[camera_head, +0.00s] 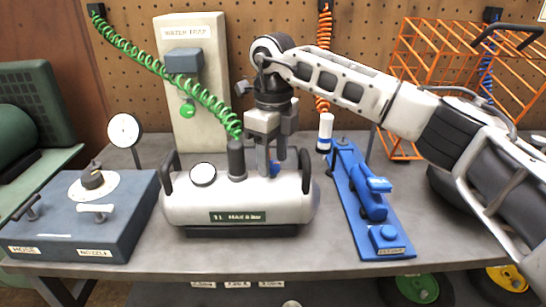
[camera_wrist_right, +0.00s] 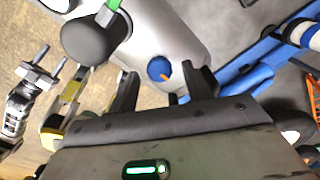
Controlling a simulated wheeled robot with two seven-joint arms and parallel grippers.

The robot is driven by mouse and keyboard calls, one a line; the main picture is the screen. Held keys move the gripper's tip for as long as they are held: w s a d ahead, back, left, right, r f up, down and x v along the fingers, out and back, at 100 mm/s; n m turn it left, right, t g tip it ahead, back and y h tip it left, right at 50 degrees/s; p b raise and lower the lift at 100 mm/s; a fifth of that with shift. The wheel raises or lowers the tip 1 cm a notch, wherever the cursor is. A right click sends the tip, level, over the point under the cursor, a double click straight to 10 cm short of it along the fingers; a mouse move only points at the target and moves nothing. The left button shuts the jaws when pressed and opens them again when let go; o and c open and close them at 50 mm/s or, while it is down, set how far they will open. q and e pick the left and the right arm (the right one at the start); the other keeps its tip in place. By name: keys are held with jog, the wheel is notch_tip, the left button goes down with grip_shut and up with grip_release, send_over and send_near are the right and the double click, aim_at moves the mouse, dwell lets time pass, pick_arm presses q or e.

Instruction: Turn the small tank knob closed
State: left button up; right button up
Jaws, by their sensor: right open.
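The silver tank (camera_head: 240,203) lies on the grey bench, with a dial gauge and a dark cylindrical fitting on top. The small blue knob (camera_head: 274,169) is on the tank's upper right, partly hidden by my right gripper (camera_head: 271,163). In the right wrist view, the blue knob (camera_wrist_right: 159,68) with an orange mark shows between the two dark fingers of my right gripper (camera_wrist_right: 166,78). The fingers are open and stand apart from the knob on both sides. I cannot tell whether they touch it. My left gripper is not in the head view.
A green coiled hose (camera_head: 180,78) runs down to the tank's dark fitting. A blue tool board (camera_head: 372,205) lies to the right, and a grey box (camera_head: 85,220) with handles to the left. The dark carry handle (camera_head: 306,170) stands close right of my gripper.

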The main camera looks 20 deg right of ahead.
jog(key=shift+f, duration=0.35)
jog(key=c, duration=1)
jog(key=shift+o, duration=0.2)
